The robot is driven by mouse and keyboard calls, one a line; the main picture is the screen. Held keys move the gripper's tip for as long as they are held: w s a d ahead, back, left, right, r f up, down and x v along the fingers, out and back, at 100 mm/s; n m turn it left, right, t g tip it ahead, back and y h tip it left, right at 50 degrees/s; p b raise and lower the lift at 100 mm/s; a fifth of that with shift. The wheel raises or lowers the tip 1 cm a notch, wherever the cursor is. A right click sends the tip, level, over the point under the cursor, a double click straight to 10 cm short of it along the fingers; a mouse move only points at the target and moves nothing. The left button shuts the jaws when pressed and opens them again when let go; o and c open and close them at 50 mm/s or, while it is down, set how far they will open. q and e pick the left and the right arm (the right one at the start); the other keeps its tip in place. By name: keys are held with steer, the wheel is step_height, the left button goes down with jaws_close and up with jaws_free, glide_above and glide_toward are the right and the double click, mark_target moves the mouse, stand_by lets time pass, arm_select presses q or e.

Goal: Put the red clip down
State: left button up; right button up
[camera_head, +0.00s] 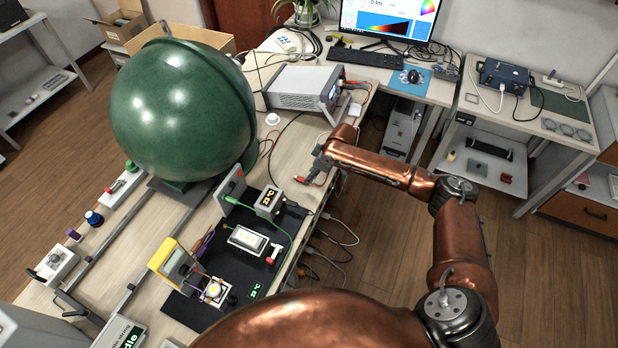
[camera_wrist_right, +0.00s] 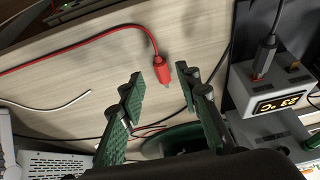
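The red clip (camera_head: 301,180) is at the right edge of the wooden table in the head view, just beside the tips of my right gripper (camera_head: 316,172). In the right wrist view the red clip (camera_wrist_right: 164,74) lies over the light wood with its red cable running up and left. The fingers of my right gripper (camera_wrist_right: 158,92) are spread, with green pads, and nothing is between them. The clip is just beyond the fingertips, apart from both. Whether it rests flat on the wood is hard to tell. My left gripper is not in view.
A small display box (camera_head: 269,200) stands on the table near the clip, and a black mat (camera_head: 200,307) lies in front. A grey power supply (camera_head: 303,88) stands behind. A large green sphere (camera_head: 180,110) fills the left. Loose cables hang over the table edge.

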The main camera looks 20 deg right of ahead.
steer(key=v, duration=0.8)
steer(key=shift+p, duration=0.35)
steer(key=shift+f, duration=0.1)
